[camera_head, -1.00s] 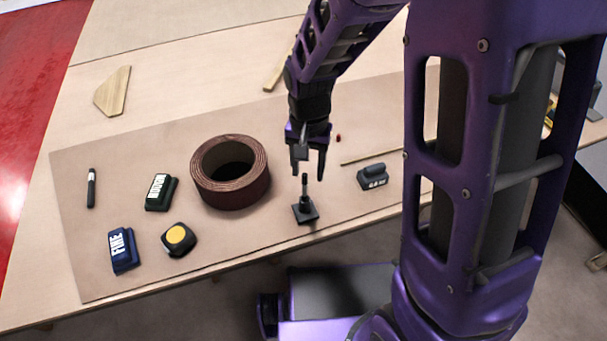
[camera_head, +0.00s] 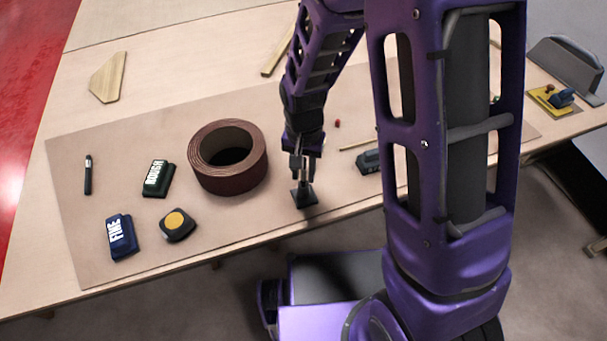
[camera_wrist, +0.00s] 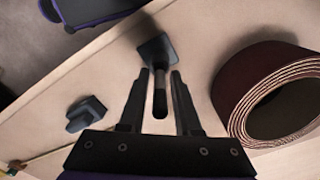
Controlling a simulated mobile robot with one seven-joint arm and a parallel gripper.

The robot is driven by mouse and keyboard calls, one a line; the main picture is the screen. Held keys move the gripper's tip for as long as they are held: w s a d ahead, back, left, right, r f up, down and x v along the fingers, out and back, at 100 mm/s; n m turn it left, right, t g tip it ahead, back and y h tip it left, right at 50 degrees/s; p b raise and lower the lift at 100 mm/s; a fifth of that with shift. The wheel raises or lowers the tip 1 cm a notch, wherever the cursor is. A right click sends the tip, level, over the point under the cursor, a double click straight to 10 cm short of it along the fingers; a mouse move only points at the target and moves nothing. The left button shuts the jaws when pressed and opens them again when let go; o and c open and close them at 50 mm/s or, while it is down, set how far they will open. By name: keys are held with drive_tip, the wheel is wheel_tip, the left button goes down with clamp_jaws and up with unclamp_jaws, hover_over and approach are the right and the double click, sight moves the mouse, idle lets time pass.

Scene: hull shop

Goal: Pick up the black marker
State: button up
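The black marker (camera_head: 88,176) lies at the left end of the brown mat in the head view, a slim dark stick with a pale band near its top end. It is out of the wrist view. My gripper (camera_head: 304,176) is far to its right, low over the mat's front edge. In the wrist view my gripper (camera_wrist: 162,74) is open, with its fingers on either side of the upright handle of a dark square-based tool (camera_wrist: 157,50). A gap shows between the fingers and that handle. The tool also shows in the head view (camera_head: 304,197).
A brown abrasive roll (camera_head: 232,178) stands between gripper and marker. A green ROUGH block (camera_head: 157,178), blue FINE block (camera_head: 121,237) and yellow-topped puck (camera_head: 177,225) lie near the marker. A grey block (camera_head: 368,161) sits right of my gripper. Mat around the marker is clear.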

clamp_jaws()
wheel_tip(320, 180, up, 10)
drive_tip(key=shift+r+p, duration=0.1)
drive_tip(key=shift+p, duration=0.55)
